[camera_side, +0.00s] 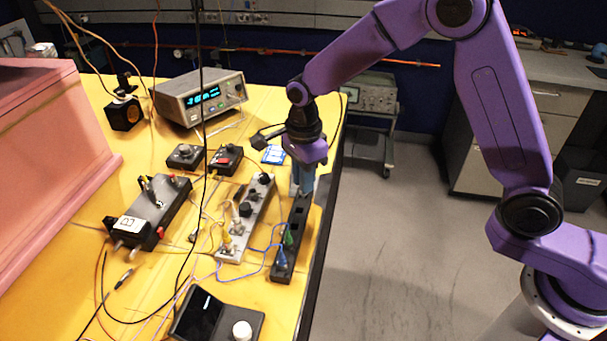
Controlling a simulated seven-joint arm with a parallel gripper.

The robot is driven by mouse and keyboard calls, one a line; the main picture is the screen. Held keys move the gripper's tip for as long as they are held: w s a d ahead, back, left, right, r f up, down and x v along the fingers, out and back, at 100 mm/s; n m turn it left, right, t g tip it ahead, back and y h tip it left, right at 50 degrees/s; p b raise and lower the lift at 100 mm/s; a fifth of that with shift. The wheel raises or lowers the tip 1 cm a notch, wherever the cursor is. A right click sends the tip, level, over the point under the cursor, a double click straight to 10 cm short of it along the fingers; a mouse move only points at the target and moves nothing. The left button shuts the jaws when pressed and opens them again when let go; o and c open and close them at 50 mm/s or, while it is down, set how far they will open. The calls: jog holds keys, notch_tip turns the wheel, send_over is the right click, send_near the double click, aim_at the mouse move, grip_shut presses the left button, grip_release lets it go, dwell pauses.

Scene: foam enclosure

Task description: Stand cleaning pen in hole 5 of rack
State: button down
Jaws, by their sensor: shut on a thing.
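A long black rack (297,218) with a row of square holes lies along the table's right edge. A green piece (289,239) and a blue piece (282,258) stand in its near holes. My gripper (303,188) points down over the far end of this rack. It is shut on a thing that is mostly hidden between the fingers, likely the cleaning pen. I cannot tell whether the held thing's tip is inside a hole or above it, or which hole lies below.
A grey strip (235,240) with knobs and plugs lies left of the rack, with blue wires looping between them. A black box (148,210), a small screen device (215,315) and a bench meter (200,97) stand around. Cables hang in front. The floor is clear beyond the right edge.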

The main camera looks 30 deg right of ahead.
jog(key=shift+f, duration=0.3)
jog(key=c, duration=1)
grip_release()
jog(key=shift+o, duration=0.2)
jog(key=shift+r, duration=0.1)
notch_tip(320, 180, up, 17)
jog(key=shift+r, duration=0.15)
jog(key=s+d+f+n, duration=0.3)
jog(key=s+d+n, duration=0.2)
jog(key=s+n, duration=0.5)
jog(key=s+d+f+n, duration=0.2)
jog(key=s+d+n, duration=0.4)
jog(key=s+n, duration=0.4)
jog(key=s+d+f+n, duration=0.3)
jog(key=s+d+n, duration=0.2)
jog(key=s+n, duration=0.5)
jog(key=shift+s+d+f+n, duration=0.3)
jog(key=shift+s+d+f, duration=0.05)
